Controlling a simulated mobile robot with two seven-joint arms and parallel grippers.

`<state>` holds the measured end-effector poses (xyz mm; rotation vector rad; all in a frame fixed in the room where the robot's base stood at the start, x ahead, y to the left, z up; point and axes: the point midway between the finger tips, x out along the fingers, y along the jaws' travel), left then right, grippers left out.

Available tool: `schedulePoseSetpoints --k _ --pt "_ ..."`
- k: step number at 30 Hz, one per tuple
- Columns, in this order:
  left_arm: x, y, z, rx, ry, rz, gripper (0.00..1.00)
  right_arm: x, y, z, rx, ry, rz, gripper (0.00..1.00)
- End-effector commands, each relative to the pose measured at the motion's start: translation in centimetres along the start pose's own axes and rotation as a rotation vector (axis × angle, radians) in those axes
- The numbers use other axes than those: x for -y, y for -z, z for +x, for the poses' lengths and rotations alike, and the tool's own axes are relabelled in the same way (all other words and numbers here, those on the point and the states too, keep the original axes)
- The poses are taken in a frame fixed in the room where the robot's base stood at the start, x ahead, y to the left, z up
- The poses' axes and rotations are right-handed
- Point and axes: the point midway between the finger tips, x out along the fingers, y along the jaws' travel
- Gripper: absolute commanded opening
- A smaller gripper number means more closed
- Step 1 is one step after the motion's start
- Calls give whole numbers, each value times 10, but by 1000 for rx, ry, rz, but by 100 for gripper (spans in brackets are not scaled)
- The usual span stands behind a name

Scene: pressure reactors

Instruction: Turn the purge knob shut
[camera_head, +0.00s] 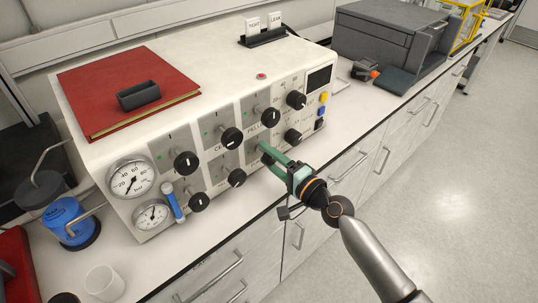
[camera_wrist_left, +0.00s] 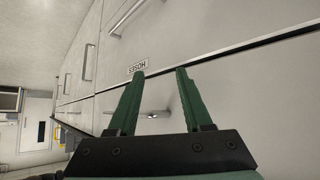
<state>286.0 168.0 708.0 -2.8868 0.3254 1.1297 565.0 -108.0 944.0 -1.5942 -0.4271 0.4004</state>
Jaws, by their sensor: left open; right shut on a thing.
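The white reactor control panel (camera_head: 215,165) carries two rows of black knobs with white pointer marks. My right gripper (camera_head: 265,151) is at the lower row, its green fingers shut on a knob between two other lower-row knobs. The fingers hide that knob, so its pointer cannot be seen, and its label is too small to read as purge or not. My left gripper (camera_wrist_left: 160,72) shows in the left wrist view with its two green fingers apart and nothing between them. Behind it are cabinet fronts with a label reading HOSES (camera_wrist_left: 136,68).
Neighbouring knobs (camera_head: 237,177) and (camera_head: 293,135) sit close on both sides of the right gripper. Two gauges (camera_head: 131,179) and a blue-handled lever (camera_head: 173,200) are at the panel's left. A red binder (camera_head: 120,75) lies on top. A white cup (camera_head: 104,283) stands at front left.

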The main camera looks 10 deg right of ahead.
Motion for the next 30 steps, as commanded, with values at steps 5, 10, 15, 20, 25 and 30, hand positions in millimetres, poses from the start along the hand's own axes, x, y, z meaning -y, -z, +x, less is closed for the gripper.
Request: schedulePoseSetpoints --k 5,10,15,20,25,30 --pt "0 2 -2 0 0 0 50 0 0 0 0 -1 115 0" --pt "0 3 -3 0 0 0 50 0 0 0 0 -1 188 0" --pt "0 3 -3 0 0 0 50 0 0 0 1 -1 227 0" --pt "0 4 -3 0 0 0 50 0 0 0 1 -1 240 0" --pt "0 3 -3 0 0 0 50 0 0 0 1 -1 242 0" --pt "0 3 -3 0 0 0 50 0 0 0 0 -1 242 0"
